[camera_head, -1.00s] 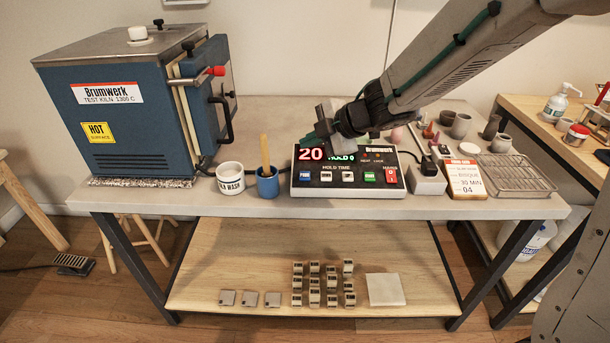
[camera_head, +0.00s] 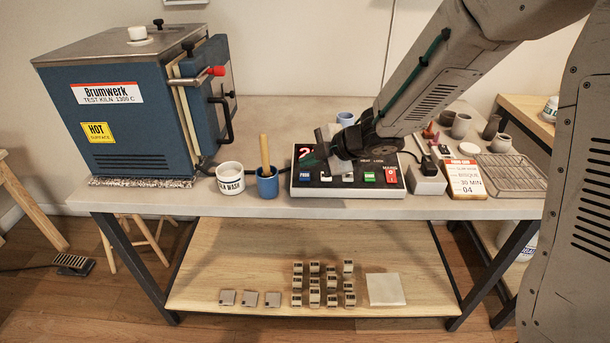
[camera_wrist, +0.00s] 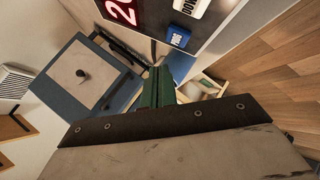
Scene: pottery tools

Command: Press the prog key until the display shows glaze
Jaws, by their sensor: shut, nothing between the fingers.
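The controller box (camera_head: 345,188) lies on the grey table, with a row of keys along its front. The blue prog key (camera_head: 305,175) is at the left end and also shows in the wrist view (camera_wrist: 179,40). Contact with the key cannot be made out.
A blue pot with a wooden stick (camera_head: 267,188) and a white wash cup (camera_head: 230,178) stand left of the controller. The blue kiln (camera_head: 140,115) is further left.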

